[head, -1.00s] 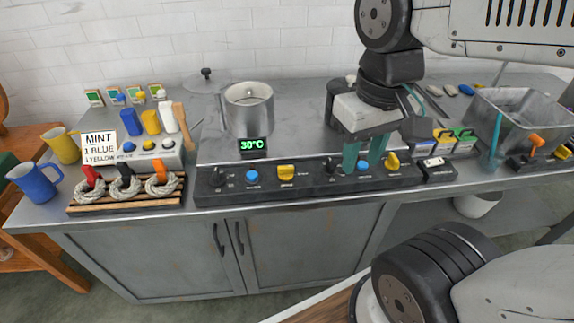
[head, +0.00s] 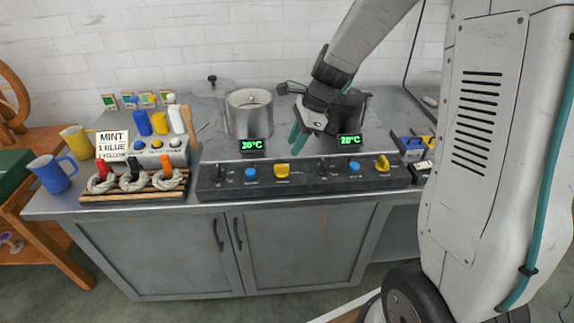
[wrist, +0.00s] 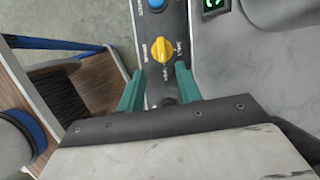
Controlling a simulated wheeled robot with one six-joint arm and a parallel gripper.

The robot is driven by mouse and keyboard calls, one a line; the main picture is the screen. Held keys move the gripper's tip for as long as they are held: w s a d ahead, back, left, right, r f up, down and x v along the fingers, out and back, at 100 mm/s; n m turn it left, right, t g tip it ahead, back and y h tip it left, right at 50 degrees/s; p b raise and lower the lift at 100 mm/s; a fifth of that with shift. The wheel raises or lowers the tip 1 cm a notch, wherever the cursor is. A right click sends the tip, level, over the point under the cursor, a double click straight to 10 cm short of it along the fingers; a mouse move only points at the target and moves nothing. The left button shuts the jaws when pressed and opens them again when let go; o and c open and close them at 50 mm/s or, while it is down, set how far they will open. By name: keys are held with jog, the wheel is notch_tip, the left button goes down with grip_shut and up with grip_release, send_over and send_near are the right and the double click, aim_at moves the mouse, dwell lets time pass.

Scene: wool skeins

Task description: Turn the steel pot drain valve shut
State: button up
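The steel pot (head: 248,118) stands at the back of the counter with a green readout in front. Its drain valve appears to be the left yellow knob (head: 282,171) on the dark front panel (head: 310,184). In the wrist view a yellow knob (wrist: 161,50) lies just beyond my fingertips, roughly centred between them. Its lettering is too small to read, so I cannot tell its setting. My gripper (head: 297,142) is above and slightly right of that knob, apart from it. In the wrist view its teal fingers (wrist: 160,76) are spread with nothing between them.
A blue button (head: 251,173) sits left of the knob. Another blue button (head: 355,167) and yellow knob (head: 383,163) are further right. A dark pot (head: 345,108) stands partly behind my gripper. Wool skeins (head: 133,182) on a wooden rack are at the left.

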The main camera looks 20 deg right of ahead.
aim_at(282, 165)
jog(key=shift+m, duration=0.6)
jog(key=x, duration=0.8)
jog(key=shift+w, duration=0.15)
jog(key=shift+r, duration=0.1)
grip_shut()
